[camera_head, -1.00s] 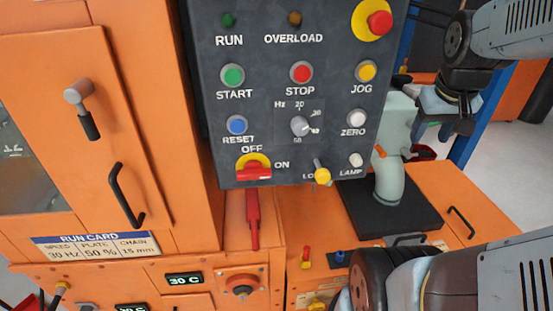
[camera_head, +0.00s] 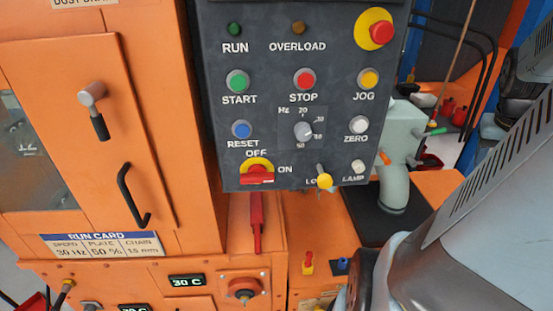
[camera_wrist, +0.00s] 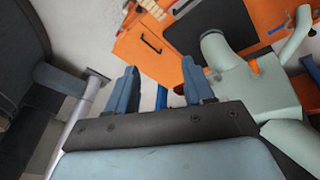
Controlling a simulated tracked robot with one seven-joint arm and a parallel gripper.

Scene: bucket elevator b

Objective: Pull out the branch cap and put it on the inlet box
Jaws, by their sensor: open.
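A pale green-grey box with a bent pipe (camera_head: 398,135) stands on a black pad at the right in the head view. It fills the right side of the wrist view (camera_wrist: 262,95). I cannot tell whether it is the inlet box. I cannot tell which piece is the branch cap. My gripper (camera_wrist: 162,84) is open, with nothing visible between its two blue-grey fingers. It is left of the pale box in the wrist view. My arm hides it in the head view.
A dark control panel (camera_head: 270,110) with buttons and a red switch hangs left of the pale box. The orange cabinet (camera_head: 100,140) with black handles stands at the far left. An orange cover with a handle (camera_wrist: 150,45) lies beyond my fingers.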

